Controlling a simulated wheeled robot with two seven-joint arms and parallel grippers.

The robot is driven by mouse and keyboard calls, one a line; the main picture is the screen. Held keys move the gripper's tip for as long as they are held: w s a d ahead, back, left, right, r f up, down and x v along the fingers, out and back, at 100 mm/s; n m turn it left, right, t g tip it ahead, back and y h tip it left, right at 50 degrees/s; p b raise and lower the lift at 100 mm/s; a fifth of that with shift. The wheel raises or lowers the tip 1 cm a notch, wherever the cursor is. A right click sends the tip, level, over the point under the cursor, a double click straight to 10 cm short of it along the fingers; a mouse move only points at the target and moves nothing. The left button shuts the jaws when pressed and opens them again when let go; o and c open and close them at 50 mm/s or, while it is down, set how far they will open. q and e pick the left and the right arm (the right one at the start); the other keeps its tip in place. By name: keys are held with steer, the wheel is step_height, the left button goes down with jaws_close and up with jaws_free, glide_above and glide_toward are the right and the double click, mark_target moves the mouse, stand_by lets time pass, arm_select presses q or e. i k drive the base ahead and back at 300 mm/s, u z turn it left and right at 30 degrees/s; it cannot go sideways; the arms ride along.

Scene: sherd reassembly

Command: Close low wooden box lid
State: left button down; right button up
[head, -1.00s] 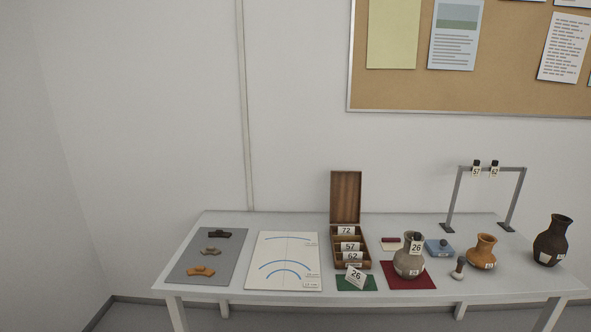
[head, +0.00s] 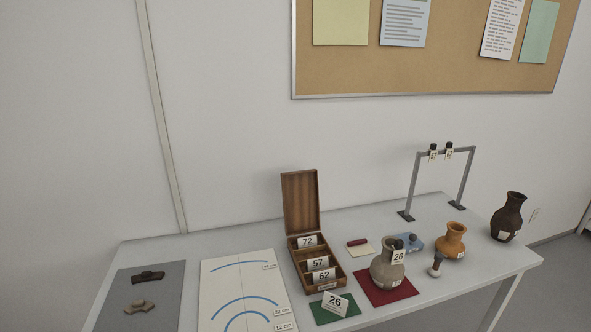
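The low wooden box (head: 338,283) stands on the table in the head view, left of the grey vase. Its brown lid (head: 301,202) is open and stands upright at the back edge, leaning slightly. Inside the box are compartments with white number cards: 72 (head: 307,241), 57 (head: 317,263) and 62 (head: 321,275). Neither of my grippers shows in the head view, so whether they are open or shut cannot be seen.
A card 26 (head: 336,303) on a green mat (head: 352,309) stands in front of the box. A grey vase (head: 387,270) on a red mat (head: 408,291) is to its right. A white drawing board (head: 231,293) lies to its left. A grey metal frame (head: 413,185) stands at the back right.

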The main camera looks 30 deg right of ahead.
mark_target(300, 190)
steer(key=z, duration=0.6)
steer(key=i, duration=0.65)
steer(key=z, duration=0.8)
